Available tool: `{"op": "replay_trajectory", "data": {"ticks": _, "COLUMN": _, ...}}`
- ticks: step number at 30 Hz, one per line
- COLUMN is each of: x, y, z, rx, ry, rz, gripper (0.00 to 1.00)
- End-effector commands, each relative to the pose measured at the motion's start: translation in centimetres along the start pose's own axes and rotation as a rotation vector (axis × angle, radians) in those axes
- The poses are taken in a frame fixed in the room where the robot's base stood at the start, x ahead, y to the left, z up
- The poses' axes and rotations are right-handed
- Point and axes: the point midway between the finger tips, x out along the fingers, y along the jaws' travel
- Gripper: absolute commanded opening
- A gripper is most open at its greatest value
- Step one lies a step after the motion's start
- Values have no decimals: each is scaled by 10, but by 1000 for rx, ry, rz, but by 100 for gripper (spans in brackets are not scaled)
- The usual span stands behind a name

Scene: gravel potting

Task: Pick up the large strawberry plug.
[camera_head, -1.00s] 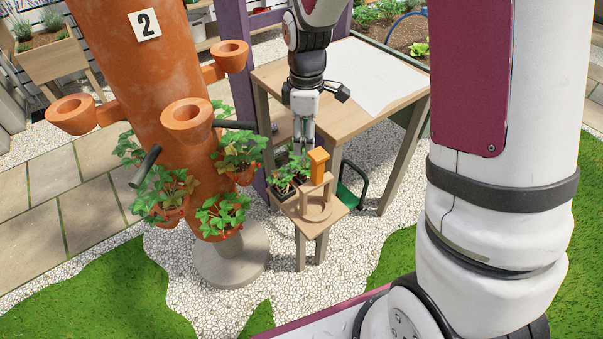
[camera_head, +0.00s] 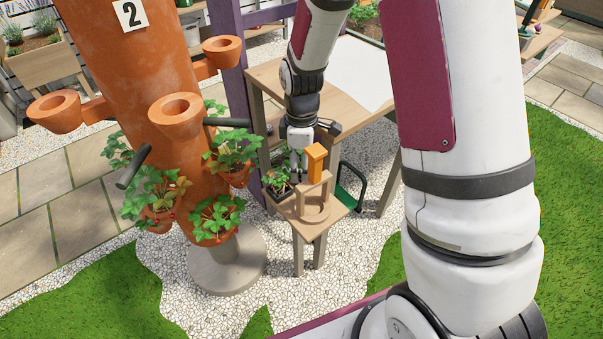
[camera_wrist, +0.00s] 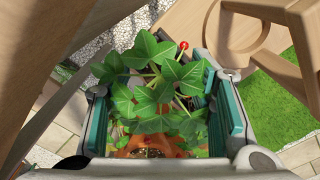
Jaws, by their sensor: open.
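A leafy green strawberry plug (camera_wrist: 160,75) with a red berry fills the middle of the wrist view, between the two spread fingers of my gripper (camera_wrist: 163,118). I cannot tell whether either finger touches its leaves, and the leaves hide its base. In the head view my gripper (camera_head: 298,165) is low over a small wooden stand (camera_head: 322,218), beside strawberry leaves (camera_head: 276,181) in a dark tray (camera_head: 281,196). My wrist partly hides what is behind it there. I cannot tell the plug's size against others.
A wooden holder (camera_head: 313,204) with an orange block (camera_head: 315,163) stands close right of my gripper. A terracotta tower (camera_head: 135,75) with cups and strawberry plants stands left. A wooden table (camera_head: 268,78) is behind. Gravel (camera_head: 345,262) surrounds the stand.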

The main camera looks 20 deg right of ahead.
Motion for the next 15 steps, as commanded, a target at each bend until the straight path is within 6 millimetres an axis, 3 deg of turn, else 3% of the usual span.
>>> {"op": "replay_trajectory", "data": {"ticks": 2, "x": -1, "y": 0, "z": 0, "rx": 0, "ry": 0, "rz": 0, "gripper": 49}}
{"op": "replay_trajectory", "data": {"ticks": 9, "x": -1, "y": 0, "z": 0, "rx": 1, "ry": 0, "rz": 0, "gripper": 17}}
{"op": "replay_trajectory", "data": {"ticks": 15, "x": -1, "y": 0, "z": 0, "rx": 1, "ry": 0, "rz": 0, "gripper": 17}}
